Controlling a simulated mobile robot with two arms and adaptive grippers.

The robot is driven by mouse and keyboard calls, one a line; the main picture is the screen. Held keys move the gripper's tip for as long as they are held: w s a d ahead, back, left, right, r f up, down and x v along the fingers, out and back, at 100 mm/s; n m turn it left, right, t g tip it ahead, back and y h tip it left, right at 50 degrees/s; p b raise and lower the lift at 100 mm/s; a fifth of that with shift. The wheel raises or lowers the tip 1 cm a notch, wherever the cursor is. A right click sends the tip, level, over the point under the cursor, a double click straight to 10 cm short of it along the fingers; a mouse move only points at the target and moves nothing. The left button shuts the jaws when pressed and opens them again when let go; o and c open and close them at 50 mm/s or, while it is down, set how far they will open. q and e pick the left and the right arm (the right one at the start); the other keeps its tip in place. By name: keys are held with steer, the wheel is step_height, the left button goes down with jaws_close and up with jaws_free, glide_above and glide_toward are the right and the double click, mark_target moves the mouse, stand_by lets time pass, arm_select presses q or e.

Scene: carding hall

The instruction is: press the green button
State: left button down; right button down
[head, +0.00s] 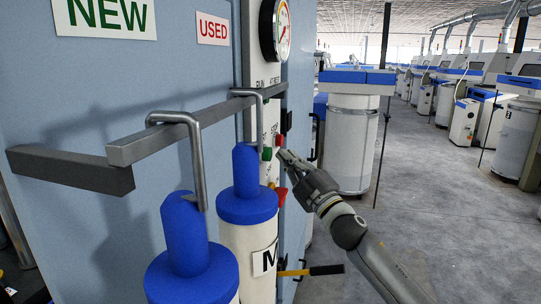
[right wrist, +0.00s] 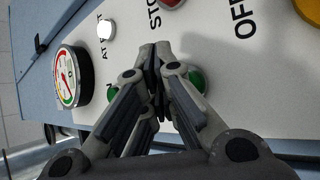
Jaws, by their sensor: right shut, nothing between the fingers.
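The green button (right wrist: 198,80) is on the pale control panel (right wrist: 275,100), partly covered by my right gripper's finger in the right wrist view. In the head view a green part (head: 267,154) shows on the panel's edge, left of the fingertips. My right gripper (head: 284,156) is shut and empty, its fingers pointing at the panel. In the right wrist view the closed fingertips (right wrist: 157,52) lie up and left of the green button, near the STOP lettering. I cannot tell whether they touch the panel. My left gripper is not in view.
A red button (right wrist: 170,3), a white lamp (right wrist: 106,29), a yellow part (right wrist: 308,10) and a round gauge (right wrist: 72,76) share the panel. Blue-topped cylinders (head: 247,200) hang on hooks beside it. Open grey floor (head: 440,220) lies to the right.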

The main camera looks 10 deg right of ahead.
stand_by(0.7)
steer(key=shift+w+a, duration=0.15)
steer(key=shift+a, duration=0.25)
steer(key=shift+w+a, duration=0.2)
steer(key=shift+a, duration=0.3)
stand_by(0.7)
stand_by(0.4)
steer(key=shift+s+d, duration=0.2)
steer(key=shift+d, duration=0.25)
steer(key=shift+s+d, duration=0.2)
steer(key=shift+d, duration=0.25)
steer(key=d, duration=0.1)
steer(key=s+d+p, duration=0.1)
steer(key=d, duration=0.1)
steer(key=s+d, duration=0.1)
steer(key=shift+d, duration=0.3)
